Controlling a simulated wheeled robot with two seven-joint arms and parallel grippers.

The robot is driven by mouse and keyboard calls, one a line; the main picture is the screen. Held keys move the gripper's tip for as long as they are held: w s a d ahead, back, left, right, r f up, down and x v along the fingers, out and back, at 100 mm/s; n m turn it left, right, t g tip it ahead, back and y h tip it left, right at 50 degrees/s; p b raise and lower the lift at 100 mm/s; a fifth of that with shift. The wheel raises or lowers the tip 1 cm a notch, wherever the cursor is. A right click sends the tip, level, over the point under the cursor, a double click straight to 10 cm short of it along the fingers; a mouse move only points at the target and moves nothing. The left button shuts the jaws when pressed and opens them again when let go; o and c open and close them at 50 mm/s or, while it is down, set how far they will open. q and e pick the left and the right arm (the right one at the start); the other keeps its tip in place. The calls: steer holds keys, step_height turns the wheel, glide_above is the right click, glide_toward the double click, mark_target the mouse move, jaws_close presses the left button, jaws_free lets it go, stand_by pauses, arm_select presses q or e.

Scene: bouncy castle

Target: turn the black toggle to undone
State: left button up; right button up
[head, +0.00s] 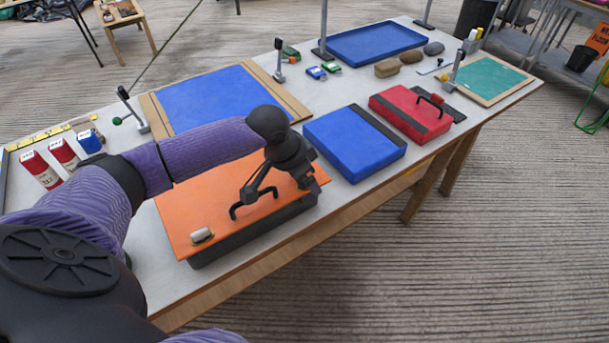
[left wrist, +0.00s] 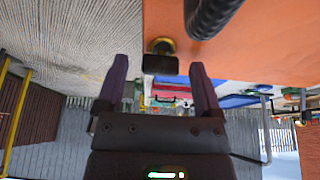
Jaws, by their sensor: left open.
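The orange lid (head: 205,197) lies on a dark box on the table, with a black handle (head: 254,203) across it. The black toggle (left wrist: 160,60) has a yellowish base and sits near the edge of the orange lid in the left wrist view. In the head view my left gripper partly hides that end of the lid. My left gripper (head: 282,187) is open and empty above the lid; in the left wrist view its fingers (left wrist: 158,75) stand either side of the toggle. I cannot tell whether they touch it. My right gripper is not in view.
A pale fitting (head: 202,236) sits at the lid's near-left corner. A blue case (head: 350,145) and a red case (head: 408,112) lie to the right. A blue panel (head: 215,97) lies behind. The table's front edge runs close by.

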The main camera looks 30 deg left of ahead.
arm_select(q)
jaws_close()
